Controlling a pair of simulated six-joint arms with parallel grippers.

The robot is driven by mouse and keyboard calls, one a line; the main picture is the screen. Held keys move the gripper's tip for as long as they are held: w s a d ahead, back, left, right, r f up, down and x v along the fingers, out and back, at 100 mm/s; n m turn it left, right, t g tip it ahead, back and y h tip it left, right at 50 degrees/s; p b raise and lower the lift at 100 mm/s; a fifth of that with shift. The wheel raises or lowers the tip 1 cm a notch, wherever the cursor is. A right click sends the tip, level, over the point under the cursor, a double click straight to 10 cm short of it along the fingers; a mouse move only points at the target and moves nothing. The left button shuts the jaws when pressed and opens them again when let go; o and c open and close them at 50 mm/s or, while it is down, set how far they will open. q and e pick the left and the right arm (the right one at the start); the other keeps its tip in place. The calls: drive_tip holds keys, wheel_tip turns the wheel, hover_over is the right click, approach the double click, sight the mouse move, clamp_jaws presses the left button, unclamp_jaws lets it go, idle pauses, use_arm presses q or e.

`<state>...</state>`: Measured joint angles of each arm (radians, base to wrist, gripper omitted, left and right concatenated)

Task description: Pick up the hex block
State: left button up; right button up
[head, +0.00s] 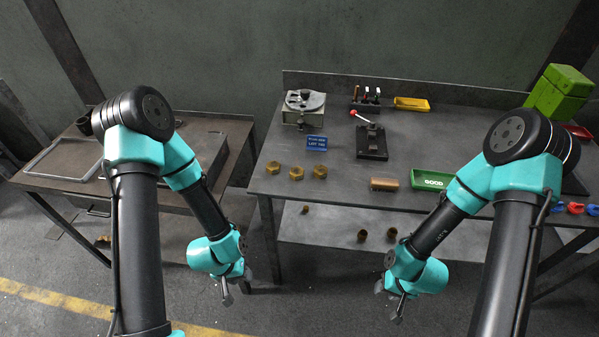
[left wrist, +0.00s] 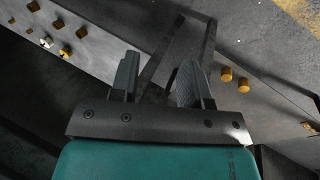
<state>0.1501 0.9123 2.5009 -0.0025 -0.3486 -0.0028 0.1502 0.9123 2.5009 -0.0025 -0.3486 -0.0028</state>
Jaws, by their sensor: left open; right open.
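Three brass hex blocks stand in a row near the front left of the right-hand table: a left one (head: 272,168), a middle one (head: 296,173) and a right one (head: 320,171). I cannot tell which one the task means. My left gripper (head: 237,287) is open and empty, hanging low in front of the tables, well short of the blocks. Its two fingers show apart in the left wrist view (left wrist: 158,66), with small brass pieces off to the upper left. My right gripper (head: 390,302) is open and empty, low in front of the right-hand table.
A copper-coloured cylinder (head: 384,184) lies beside a green GOOD tray (head: 432,181). A grey round-topped device (head: 304,107) is at the back. Several brass pieces lie on the lower shelf (head: 335,228).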

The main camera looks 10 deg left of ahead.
idle(0.4)
use_arm(q)
drive_tip(key=o, duration=0.6)
drive_tip(key=shift+o, duration=0.2)
